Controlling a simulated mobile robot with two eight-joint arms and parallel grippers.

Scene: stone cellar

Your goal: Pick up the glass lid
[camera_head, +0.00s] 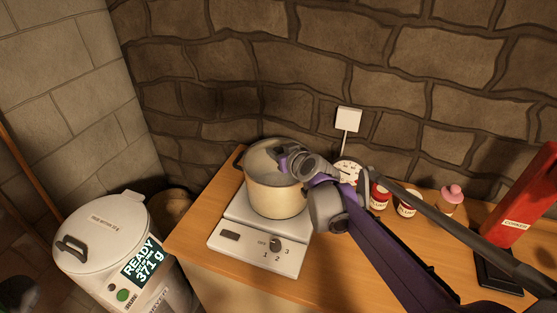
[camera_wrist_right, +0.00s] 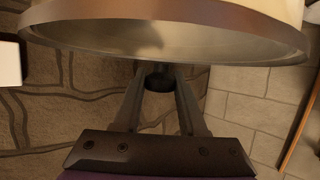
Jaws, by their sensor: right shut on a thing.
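The glass lid (camera_head: 262,152), round with a metal rim, is at the top of a cream pot (camera_head: 274,200). I cannot tell whether it rests on the pot or is slightly raised. My right gripper (camera_head: 284,160) reaches it from the right and covers its middle and right side. In the right wrist view the gripper's fingers (camera_wrist_right: 160,82) are shut on the lid's dark knob, and the lid (camera_wrist_right: 165,48) fills the top of the picture. My left gripper is not in view.
The pot stands on a white hot plate (camera_head: 262,243) on a wooden counter (camera_head: 205,205) against a stone wall. A white bin-like machine (camera_head: 105,230) stands left.

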